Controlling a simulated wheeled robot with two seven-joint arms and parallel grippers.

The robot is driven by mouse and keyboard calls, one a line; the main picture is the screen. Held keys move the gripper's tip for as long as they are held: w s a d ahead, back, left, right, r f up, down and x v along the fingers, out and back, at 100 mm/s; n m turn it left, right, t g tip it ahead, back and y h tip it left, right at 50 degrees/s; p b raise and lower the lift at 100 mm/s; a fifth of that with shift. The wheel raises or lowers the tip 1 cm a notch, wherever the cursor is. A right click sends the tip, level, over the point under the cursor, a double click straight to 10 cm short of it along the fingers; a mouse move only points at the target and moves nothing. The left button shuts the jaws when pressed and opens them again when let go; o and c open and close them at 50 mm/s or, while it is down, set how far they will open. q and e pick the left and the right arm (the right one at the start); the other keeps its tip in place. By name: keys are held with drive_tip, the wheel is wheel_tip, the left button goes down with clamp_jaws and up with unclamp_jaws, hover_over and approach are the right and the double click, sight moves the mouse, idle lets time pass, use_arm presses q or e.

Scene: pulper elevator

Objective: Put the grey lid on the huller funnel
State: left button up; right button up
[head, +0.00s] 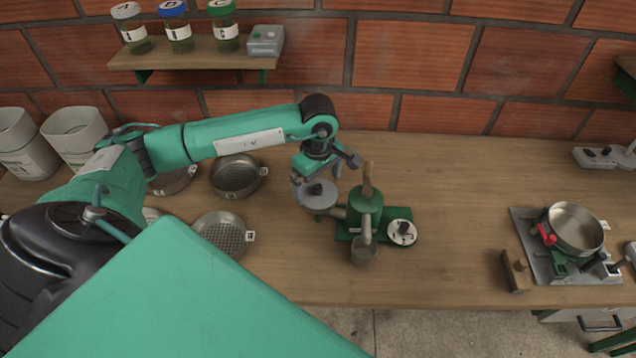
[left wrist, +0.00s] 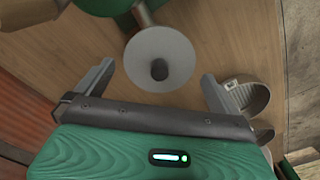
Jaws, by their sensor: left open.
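The grey lid (head: 313,201), a round disc with a dark knob, sits at the funnel on the left side of the green huller (head: 366,207). The lid also shows in the left wrist view (left wrist: 140,62), with its knob facing me; the funnel beneath is mostly hidden, and I cannot tell if the lid is fully seated. My left gripper (head: 318,176) is open just above the lid. In the left wrist view its two fingers (left wrist: 158,76) stand apart on either side of the knob, with nothing held. My right gripper is not in view.
Sieve pans (head: 237,175) stand left. The table between is clear.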

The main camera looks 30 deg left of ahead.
sight(318, 186)
use_arm(q)
wheel_tip(318, 186, up, 11)
drive_tip(key=b, duration=0.2)
drive_tip(key=shift+b, duration=0.3)
drive_tip(key=shift+f, duration=0.15)
